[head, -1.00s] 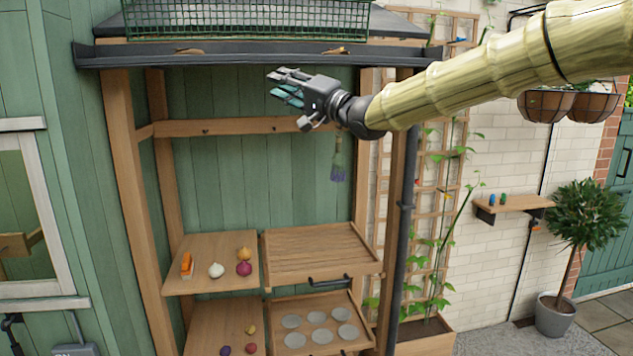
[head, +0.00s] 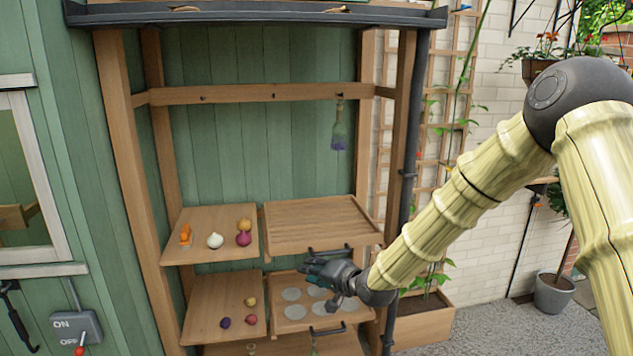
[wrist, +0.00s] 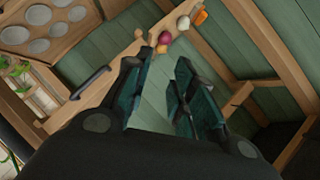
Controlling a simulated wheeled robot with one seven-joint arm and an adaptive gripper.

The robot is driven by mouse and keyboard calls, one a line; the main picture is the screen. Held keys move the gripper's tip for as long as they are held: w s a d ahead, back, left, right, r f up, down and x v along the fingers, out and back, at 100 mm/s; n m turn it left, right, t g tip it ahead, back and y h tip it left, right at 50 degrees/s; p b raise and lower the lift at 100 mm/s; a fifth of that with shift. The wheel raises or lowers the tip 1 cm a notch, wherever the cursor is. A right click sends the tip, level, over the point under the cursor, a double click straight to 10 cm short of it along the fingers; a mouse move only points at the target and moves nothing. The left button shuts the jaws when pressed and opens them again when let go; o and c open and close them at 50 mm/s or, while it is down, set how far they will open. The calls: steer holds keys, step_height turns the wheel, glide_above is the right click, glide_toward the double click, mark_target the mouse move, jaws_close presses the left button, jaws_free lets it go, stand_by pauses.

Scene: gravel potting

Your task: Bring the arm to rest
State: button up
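My gripper (head: 322,275) is in front of the right side of the shelving, at the height of the gap between the upper tray and the lower tray with round recesses. It covers part of the lower tray in the head view. In the wrist view my gripper (wrist: 160,100) shows its two teal-padded fingers apart, with nothing between them. My arm is bent at the elbow and comes in from the right.
The upper slatted tray (head: 310,222) and the recessed lower tray (head: 291,310) have dark handles. Bulbs, including a white one (head: 215,240), sit on the left shelves. A black drainpipe (head: 405,170) stands right of the shelving.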

steer(key=s+d+f+g+h+b, duration=0.1)
steer(key=s+d+f+g+h, duration=0.15)
steer(key=s+f, duration=0.65)
steer(key=s+d+f+n+g+h+b, duration=0.1)
steer(key=s+d+f, duration=0.35)
steer(key=f, duration=0.75)
steer(key=s+d+f+g+h+b, duration=0.1)
steer(key=s+d+f+b, duration=0.15)
steer(key=s+f, duration=0.7)
steer(key=s+d+f+n+g+h+b, duration=0.1)
steer(key=s+d+f, duration=0.3)
steer(key=s, duration=0.6)
steer(key=s+d+f+n+g+h+b, duration=0.1)
steer(key=s+d+f+g+h, duration=0.1)
steer(key=s+d+f, duration=0.3)
steer(key=s+d+f+n+g+h+b, duration=0.1)
steer(key=s+d+f, duration=0.4)
steer(key=s, duration=0.9)
steer(key=shift+s+f+g+h, duration=0.35)
steer(key=shift+f+g+h, duration=0.1)
steer(key=shift+f+g, duration=0.6)
